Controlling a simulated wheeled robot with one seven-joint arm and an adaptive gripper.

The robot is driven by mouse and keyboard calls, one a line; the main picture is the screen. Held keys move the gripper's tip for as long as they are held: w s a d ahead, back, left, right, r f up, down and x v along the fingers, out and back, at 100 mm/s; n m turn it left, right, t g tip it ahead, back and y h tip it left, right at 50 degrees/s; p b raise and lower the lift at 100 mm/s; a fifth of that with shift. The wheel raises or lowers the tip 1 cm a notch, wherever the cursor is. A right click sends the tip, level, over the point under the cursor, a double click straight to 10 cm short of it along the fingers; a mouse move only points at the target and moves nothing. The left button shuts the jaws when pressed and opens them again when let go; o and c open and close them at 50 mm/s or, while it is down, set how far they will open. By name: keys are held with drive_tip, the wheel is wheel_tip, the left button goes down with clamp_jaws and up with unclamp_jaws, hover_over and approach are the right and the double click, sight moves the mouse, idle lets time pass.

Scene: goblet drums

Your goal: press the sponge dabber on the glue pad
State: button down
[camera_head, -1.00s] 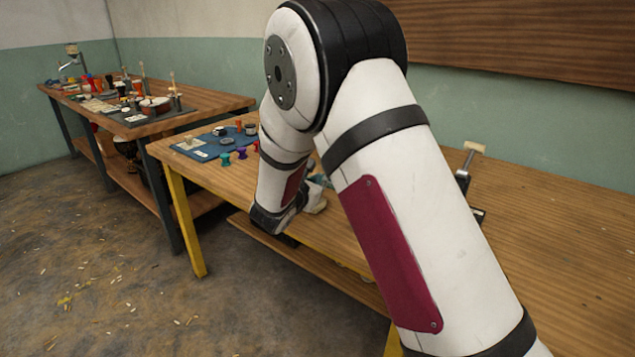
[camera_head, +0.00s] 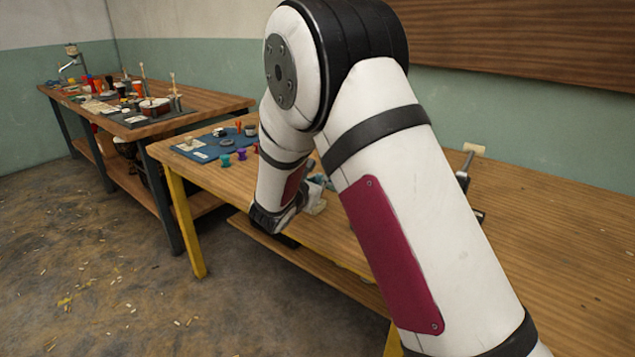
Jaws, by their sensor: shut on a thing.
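My arm fills the middle of the view and hides much of the near table. My gripper is not clearly visible; it seems to be behind my arm. No sponge dabber or glue pad can be made out with certainty. A pale block (camera_head: 474,149) on a thin metal rod shows just right of my arm, with dark parts below it; I cannot tell what it belongs to. Small pale and bluish parts show in the gap between my forearm and upper arm, too covered to identify.
The near wooden table (camera_head: 570,230) has a wide clear area at right. A blue mat (camera_head: 207,153) at its left end bears small items, with a teal piece (camera_head: 225,160) and a purple piece (camera_head: 242,153) beside it. A cluttered second table (camera_head: 212,100) stands farther left.

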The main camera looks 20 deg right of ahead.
sight(317, 177)
drive_tip(key=shift+r+p, duration=1.55)
drive_tip(key=shift+r, duration=1.65)
drive_tip(key=shift+s+a+f, duration=0.1)
drive_tip(key=shift+s+f, duration=0.1)
drive_tip(key=shift+f, duration=0.05)
drive_tip(key=shift+m+g+h, duration=0.7)
drive_tip(key=shift+h, duration=0.1)
drive_tip(key=s+f, duration=0.1)
drive_tip(key=s, duration=0.2)
drive_tip(key=s+a+f, duration=0.1)
drive_tip(key=s+f, duration=0.1)
drive_tip(key=s, duration=0.2)
drive_tip(key=s+a+f, duration=0.1)
drive_tip(key=s+f, duration=0.1)
drive_tip(key=s, duration=0.2)
drive_tip(key=shift+s+a+f, duration=0.1)
drive_tip(key=shift+f, duration=0.1)
drive_tip(key=s+m+g+h, duration=0.1)
drive_tip(key=s, duration=1.1)
wheel_tip(317, 177, up, 7)
drive_tip(key=p, duration=1.5)
drive_tip(key=shift+d, duration=0.45)
